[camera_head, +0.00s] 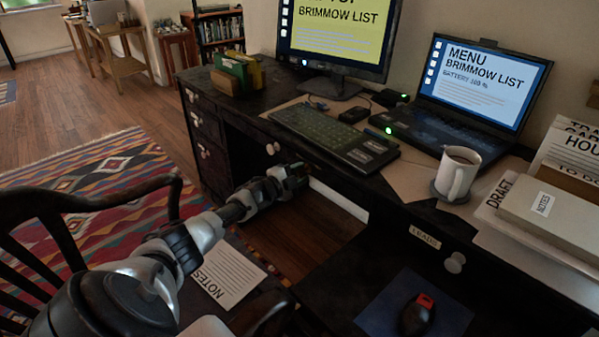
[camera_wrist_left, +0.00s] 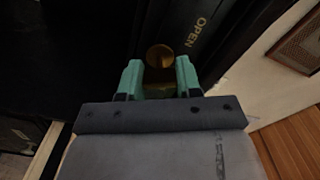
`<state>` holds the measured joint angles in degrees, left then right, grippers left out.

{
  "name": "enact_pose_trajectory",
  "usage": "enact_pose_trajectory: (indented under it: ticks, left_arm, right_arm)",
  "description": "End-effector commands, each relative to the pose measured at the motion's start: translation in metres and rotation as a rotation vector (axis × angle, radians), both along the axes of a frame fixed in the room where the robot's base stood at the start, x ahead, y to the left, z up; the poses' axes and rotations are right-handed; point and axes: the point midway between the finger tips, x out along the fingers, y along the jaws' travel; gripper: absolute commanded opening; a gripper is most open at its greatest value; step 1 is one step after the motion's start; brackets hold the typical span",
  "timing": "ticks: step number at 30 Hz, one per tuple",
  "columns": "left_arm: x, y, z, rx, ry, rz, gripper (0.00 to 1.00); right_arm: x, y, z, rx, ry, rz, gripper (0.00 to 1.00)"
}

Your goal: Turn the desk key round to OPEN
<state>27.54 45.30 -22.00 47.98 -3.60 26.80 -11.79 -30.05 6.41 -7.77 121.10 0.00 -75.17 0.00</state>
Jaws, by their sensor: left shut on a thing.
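My left gripper (camera_head: 297,170) reaches to the front of the black desk, under its edge, in the head view; its fingertips also show in the left wrist view (camera_wrist_left: 159,78). The green fingers are shut on the desk key, which is mostly hidden between them. A round brass piece (camera_wrist_left: 160,55) shows just beyond the fingertips; I cannot tell whether it is the lock plate or part of the key. The OPEN label (camera_wrist_left: 197,32) is on the dark desk front, up and right of the brass piece. The key's exact angle is not clear. My right gripper is not in view.
On the desk are a keyboard (camera_head: 335,134), a laptop (camera_head: 440,128) and a mug (camera_head: 458,172). A wooden chair (camera_head: 40,215) stands at the left, near my left arm. A notes sheet (camera_head: 228,277) lies below the arm. A drawer knob (camera_head: 455,262) sticks out at the right.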

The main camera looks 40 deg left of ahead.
Motion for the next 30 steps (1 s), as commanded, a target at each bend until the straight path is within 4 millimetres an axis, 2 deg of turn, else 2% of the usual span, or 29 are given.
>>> enact_pose_trajectory:
  ticks: [12,30]
  left_arm:
    - [0.000,0.001,0.000,-0.221,0.020,0.002,0.10]
    - [0.000,0.001,0.000,-0.266,0.024,0.002,0.10]
  right_arm:
    - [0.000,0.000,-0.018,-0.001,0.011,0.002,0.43]
    - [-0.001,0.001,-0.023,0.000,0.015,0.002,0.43]
